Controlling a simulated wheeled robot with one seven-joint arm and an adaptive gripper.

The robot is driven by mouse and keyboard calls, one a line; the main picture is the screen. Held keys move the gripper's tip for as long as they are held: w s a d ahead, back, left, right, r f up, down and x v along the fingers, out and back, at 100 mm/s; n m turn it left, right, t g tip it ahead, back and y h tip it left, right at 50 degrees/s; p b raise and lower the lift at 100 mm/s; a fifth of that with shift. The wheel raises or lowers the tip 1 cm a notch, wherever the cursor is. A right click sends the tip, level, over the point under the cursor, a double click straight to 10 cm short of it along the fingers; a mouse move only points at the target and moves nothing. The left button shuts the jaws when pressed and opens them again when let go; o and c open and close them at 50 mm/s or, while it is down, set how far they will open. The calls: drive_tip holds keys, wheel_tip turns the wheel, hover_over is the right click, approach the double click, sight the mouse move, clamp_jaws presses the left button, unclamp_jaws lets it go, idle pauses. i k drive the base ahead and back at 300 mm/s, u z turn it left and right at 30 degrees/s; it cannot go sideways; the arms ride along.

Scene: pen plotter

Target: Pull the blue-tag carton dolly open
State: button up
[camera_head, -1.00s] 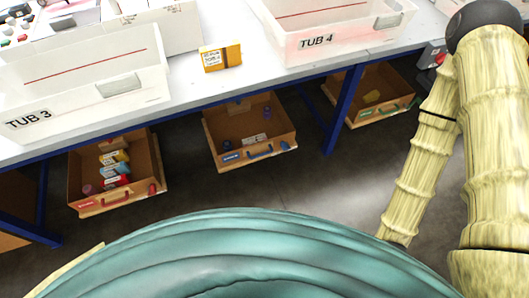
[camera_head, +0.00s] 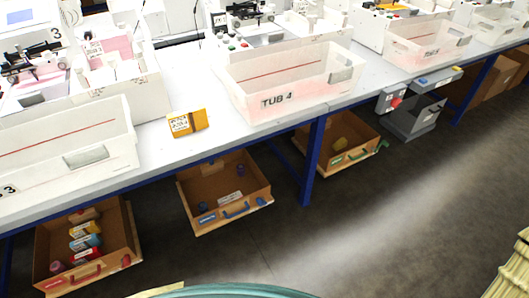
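The blue-tag carton dolly (camera_head: 190,192) is an open brown box on the floor under the table, left of centre. Its front has a blue label, a blue handle (camera_head: 237,210) and a blue tag (camera_head: 263,201). A white labelled item and small dark blue or purple items lie inside. A red-tag carton dolly (camera_head: 124,243) stands to its left and a green-tag one (camera_head: 362,138) to its right. My gripper is not in view.
The white table on blue legs (camera_head: 314,160) holds white tubs, including TUB 4 (camera_head: 290,98), an orange-and-white box (camera_head: 187,123) and white machines. A grey cart (camera_head: 412,118) stands by the table at right. The grey floor (camera_head: 350,235) in front is clear.

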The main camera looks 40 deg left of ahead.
sight(193, 188)
drive_tip(key=z, duration=0.1)
drive_tip(key=k, duration=1.15)
drive_tip(key=u, duration=1.55)
drive_tip(key=i, duration=0.5)
drive_tip(key=u, duration=0.1)
